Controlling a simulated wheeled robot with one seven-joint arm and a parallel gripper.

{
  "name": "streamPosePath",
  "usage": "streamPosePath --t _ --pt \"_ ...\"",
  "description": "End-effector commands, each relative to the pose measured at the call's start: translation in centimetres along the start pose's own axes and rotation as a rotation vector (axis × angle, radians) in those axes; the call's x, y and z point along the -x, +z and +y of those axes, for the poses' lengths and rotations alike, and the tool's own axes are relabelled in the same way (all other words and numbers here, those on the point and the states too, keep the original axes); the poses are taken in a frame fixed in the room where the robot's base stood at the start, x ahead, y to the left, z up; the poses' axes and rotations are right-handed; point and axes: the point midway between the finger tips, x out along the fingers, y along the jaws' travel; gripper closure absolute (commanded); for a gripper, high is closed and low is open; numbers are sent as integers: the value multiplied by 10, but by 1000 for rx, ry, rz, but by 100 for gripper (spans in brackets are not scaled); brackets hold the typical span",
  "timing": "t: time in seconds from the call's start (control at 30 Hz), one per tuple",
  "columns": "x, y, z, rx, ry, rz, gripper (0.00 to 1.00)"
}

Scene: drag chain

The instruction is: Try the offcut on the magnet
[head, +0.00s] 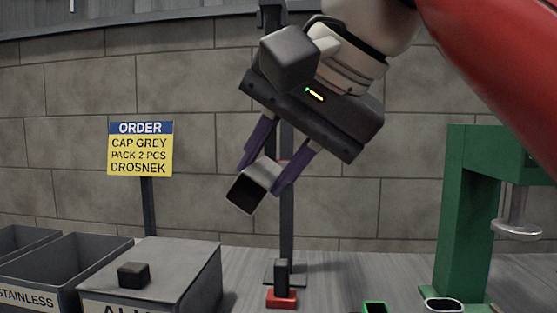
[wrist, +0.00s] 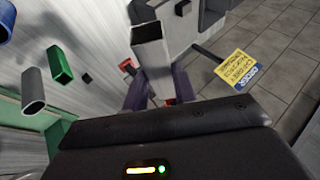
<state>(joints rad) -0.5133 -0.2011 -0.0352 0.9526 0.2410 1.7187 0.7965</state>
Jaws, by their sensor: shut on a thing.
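My gripper (head: 262,176) is shut on a grey square-tube offcut (head: 247,193), held tilted in the air between the purple fingers, its dark hollow end facing down and left in the head view. In the wrist view the offcut (wrist: 151,49) stands out beyond the fingers. Below it on the bench is a small red block (head: 281,298) with a dark upright piece on it. This may be the magnet, but I cannot tell for sure. The offcut is apart from it.
A grey box with a partly hidden label (head: 185,262) bears a dark block (head: 134,274). Open bins (head: 75,262), one labelled STAINLESS, stand left. A yellow order sign (head: 140,150) stands behind. A green press-like stand (head: 462,215) is right. A green tube (head: 375,307) and an oval tube (head: 443,304) are in front.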

Motion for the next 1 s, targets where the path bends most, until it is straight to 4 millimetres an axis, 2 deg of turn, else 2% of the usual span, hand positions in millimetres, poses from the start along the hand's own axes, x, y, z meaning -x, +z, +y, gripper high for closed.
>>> streamPosePath --t 1.0 --pt "-4 -10 0 0 -1 1 99"
